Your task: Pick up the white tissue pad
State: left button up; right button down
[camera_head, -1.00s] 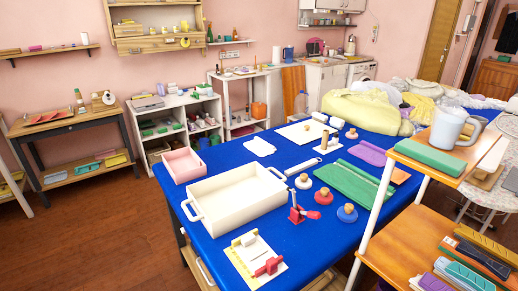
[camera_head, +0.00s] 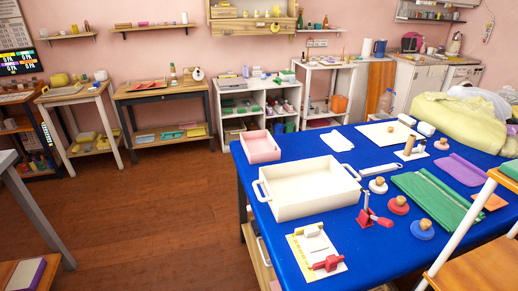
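A small white, soft-looking folded pad (camera_head: 337,141) lies flat on the blue table (camera_head: 400,270), near its back edge. It looks like the white tissue pad. It sits between a pink tray (camera_head: 261,148) on its left and a flat cream board (camera_head: 388,132) on its right. Nothing covers it. Neither of my grippers shows in the head view.
A large white two-handled tray (camera_head: 305,210) stands in front of the pad. A red clamp tool (camera_head: 368,212), round knobbed stamps and a green cloth (camera_head: 435,195) occupy the table's right side. A wooden shelf rack (camera_head: 485,262) stands at lower right. Brown floor is open at left.

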aim_at(338, 141)
jog(key=k+u, duration=0.15)
jog(key=k, duration=0.5)
jog(key=j+u, duration=0.1)
jog(key=u, duration=0.25)
jog(key=i+u, duration=0.15)
jog(key=u, duration=0.25)
jog(key=j+u, duration=0.1)
jog(key=u, duration=0.25)
jog(key=i+j, duration=0.15)
jog(key=i, duration=1.2)
jog(key=i+z, duration=0.25)
jog(key=i, duration=0.35)
jog(key=i+j+z, duration=0.2)
jog(key=i, duration=0.4)
jog(key=i+z, duration=0.25)
jog(key=i, duration=1.1)
jog(key=i+z, duration=0.25)
jog(key=i, duration=0.35)
jog(key=i+j+z, duration=0.2)
jog(key=i, duration=0.4)
jog(key=i+l+z, duration=0.1)
jog(key=i+z, duration=0.35)
jog(key=i+j+z, duration=0.1)
jog(key=i+z, duration=0.3)
jog(key=i, duration=0.25)
